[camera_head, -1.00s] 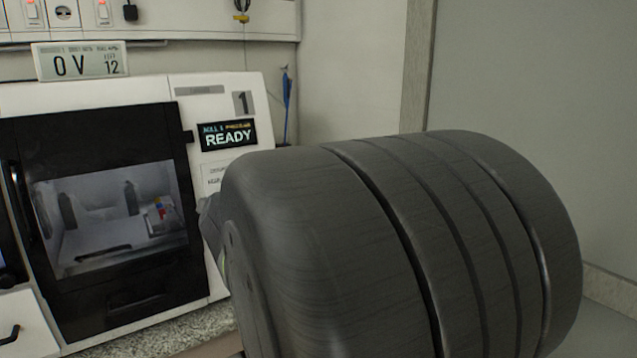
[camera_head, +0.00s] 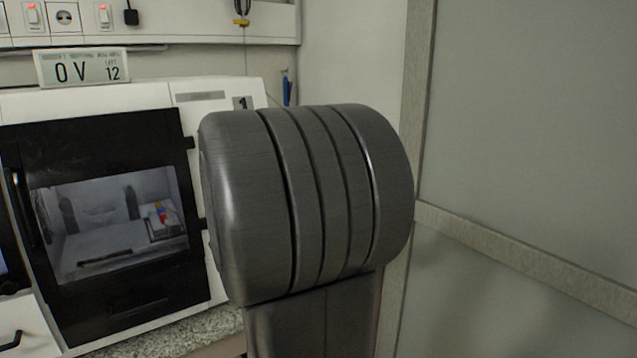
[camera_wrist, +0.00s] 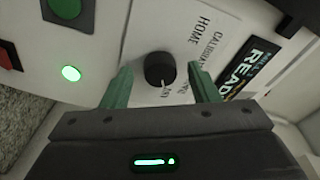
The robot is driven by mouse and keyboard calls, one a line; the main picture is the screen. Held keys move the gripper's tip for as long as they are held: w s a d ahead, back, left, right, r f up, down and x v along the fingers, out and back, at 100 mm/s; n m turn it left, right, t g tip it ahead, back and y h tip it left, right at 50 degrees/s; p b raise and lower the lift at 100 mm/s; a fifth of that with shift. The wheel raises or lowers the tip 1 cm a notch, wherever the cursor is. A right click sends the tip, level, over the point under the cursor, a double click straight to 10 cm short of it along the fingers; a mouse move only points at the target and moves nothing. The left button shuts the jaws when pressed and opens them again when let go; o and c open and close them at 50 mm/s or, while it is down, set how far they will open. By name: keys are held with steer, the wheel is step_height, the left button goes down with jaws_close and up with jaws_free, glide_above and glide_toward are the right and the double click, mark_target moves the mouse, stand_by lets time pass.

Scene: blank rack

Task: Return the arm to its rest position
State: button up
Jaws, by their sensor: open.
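My arm's dark grey ribbed joint (camera_head: 305,200) fills the middle of the head view and hides the right part of the machine's front. My gripper (camera_wrist: 158,82) shows in the wrist view with its two green fingers apart. A black round knob (camera_wrist: 159,69) with a white pointer line lies between and beyond the fingertips on the machine's white panel. I cannot tell whether the fingers touch it. The gripper is hidden in the head view.
The white mill (camera_head: 211,92) has a closed black door (camera_head: 90,135) with a window. A READY display (camera_wrist: 249,69), a lit green button (camera_wrist: 71,73) and a red button (camera_wrist: 8,57) are near my gripper. A grey wall (camera_head: 530,120) stands at the right. A granite counter (camera_head: 190,328) runs below.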

steer(key=n+y+p, duration=0.1)
steer(key=n, duration=0.4)
steer(key=n+g+y, duration=0.1)
steer(key=n, duration=0.5)
steer(key=shift+w+d+f+y+p, duration=0.1)
steer(key=shift+d+y+p, duration=0.1)
steer(key=shift+y+p, duration=0.15)
